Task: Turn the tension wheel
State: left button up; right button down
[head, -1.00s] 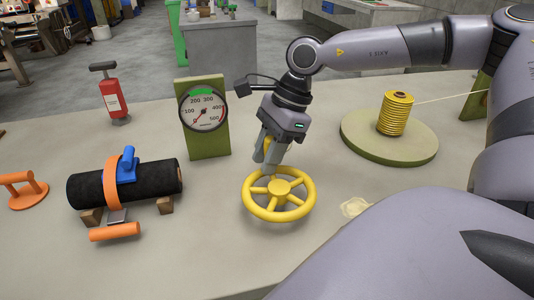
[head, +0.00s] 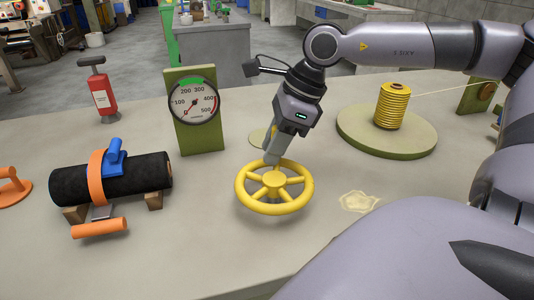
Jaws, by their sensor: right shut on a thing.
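The yellow tension wheel (head: 274,181) is a spoked ring lying level just above the table, near the middle of the head view. My right gripper (head: 271,158) reaches down to its far side and is shut on the rim there; the fingers hide a small part of the rim. A round gauge (head: 194,103) on a green board stands behind and left of the wheel, its red needle low on the scale, outside the green band at the top. My left gripper is not in view.
A black roll with an orange strap and blue clamp (head: 112,178) lies on wooden blocks at left. A red extinguisher-like bottle (head: 102,94) stands behind it. A yellow cord spool (head: 391,106) sits on a green disc (head: 355,133) at right. The front table is clear.

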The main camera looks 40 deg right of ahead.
aim_at(298, 165)
jog(key=m+b, duration=0.1)
jog(key=b, duration=0.1)
jog(key=s+d+m+h+b, duration=0.1)
jog(key=m+b, duration=0.1)
jog(key=s+m+t+b, duration=0.1)
jog(key=m+b, duration=0.1)
jog(key=shift+s+d+f+h, duration=0.15)
jog(key=shift+d+f+h, duration=0.05)
jog(key=shift+f+h, duration=0.1)
jog(key=shift+s+r+m+b, duration=0.1)
jog(key=shift+s+m+b, duration=0.1)
jog(key=shift+m+b, duration=0.25)
jog(key=shift+s+d+m+h, duration=0.1)
jog(key=shift+s+m+h, duration=0.05)
jog(key=shift+m+h, duration=0.2)
jog(key=shift+s+r+m+t+h+b, duration=0.15)
jog(key=shift+s+m+t+h+b, duration=0.35)
jog(key=shift+m+b, duration=0.75)
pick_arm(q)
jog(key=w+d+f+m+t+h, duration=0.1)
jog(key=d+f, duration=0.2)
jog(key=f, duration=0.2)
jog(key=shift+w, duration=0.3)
pick_arm(e)
jog(key=shift+s+r, duration=0.1)
jog(key=shift+s, duration=0.1)
jog(key=c, duration=0.9)
grip_release()
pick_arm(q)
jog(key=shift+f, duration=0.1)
